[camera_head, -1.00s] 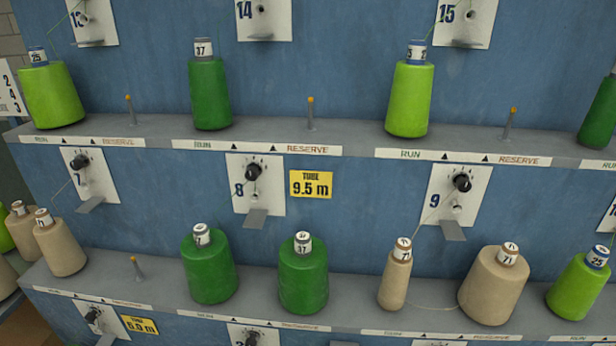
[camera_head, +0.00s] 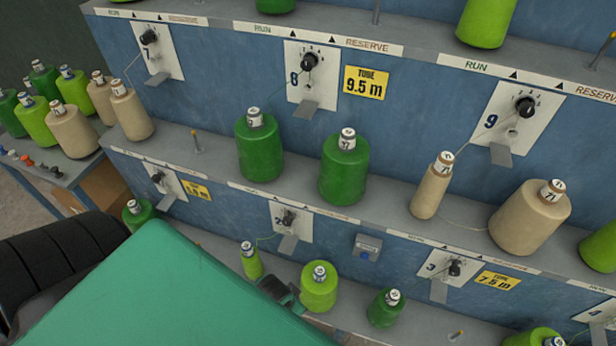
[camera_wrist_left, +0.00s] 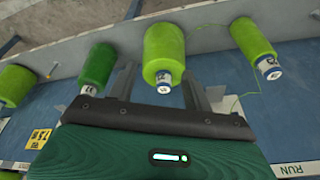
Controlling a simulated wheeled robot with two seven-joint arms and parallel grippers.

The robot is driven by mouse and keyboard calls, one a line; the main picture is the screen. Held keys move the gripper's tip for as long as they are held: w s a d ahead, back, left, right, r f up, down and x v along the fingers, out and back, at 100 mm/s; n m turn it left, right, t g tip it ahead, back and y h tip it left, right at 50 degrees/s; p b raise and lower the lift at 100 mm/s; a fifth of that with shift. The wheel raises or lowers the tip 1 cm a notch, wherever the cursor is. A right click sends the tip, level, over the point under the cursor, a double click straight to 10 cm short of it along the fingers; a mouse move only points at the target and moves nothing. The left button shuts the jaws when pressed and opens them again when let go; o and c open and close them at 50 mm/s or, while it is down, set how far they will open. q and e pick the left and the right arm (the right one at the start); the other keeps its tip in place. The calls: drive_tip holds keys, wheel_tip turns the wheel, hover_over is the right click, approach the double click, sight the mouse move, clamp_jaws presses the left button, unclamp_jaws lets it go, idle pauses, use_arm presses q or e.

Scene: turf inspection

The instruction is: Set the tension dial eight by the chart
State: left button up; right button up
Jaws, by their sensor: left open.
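Tension dial eight (camera_head: 310,61) is a black knob on a white plate (camera_head: 325,85) marked 8, on the blue panel at upper middle. Its pointer setting is too small to read. A yellow card (camera_head: 366,83) reading "TUBE 9.5 m" is right of it. No chart is plain in the current views. My left gripper (camera_wrist_left: 160,84) is open. In its wrist view the lime cone (camera_wrist_left: 164,50) appears between the fingers; I cannot tell whether they touch it. In the head view the dark gripper end (camera_head: 280,290) is low, well below dial eight. My right gripper is not in view.
Dark green cones (camera_head: 260,148) stand on the shelf below dial eight. Dial nine (camera_head: 525,105) is to the right and dial seven (camera_head: 150,38) to the left. Lower cones, including a lime one (camera_head: 319,288), stand near my left gripper. A side table (camera_head: 65,172) holds more cones.

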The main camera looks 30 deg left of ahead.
use_arm(q)
drive_tip(key=w+a+r+t, duration=0.2)
drive_tip(key=w+r, duration=0.2)
drive_tip(key=r, duration=0.5)
drive_tip(key=w+a+r+t, duration=0.15)
drive_tip(key=w+r, duration=0.25)
drive_tip(key=r, duration=0.5)
drive_tip(key=n+t+y+p, duration=0.15)
drive_tip(key=t+y, duration=0.35)
drive_tip(key=t, duration=0.6)
approach(306, 67)
drive_tip(key=p+x, duration=0.4)
drive_tip(key=x, duration=0.5)
drive_tip(key=shift+w+r, duration=0.15)
drive_tip(key=shift+w, duration=0.05)
drive_tip(key=shift+w+a+p, duration=0.2)
drive_tip(key=shift+w+p, duration=0.15)
drive_tip(key=shift+w, duration=0.25)
drive_tip(key=c, duration=1)
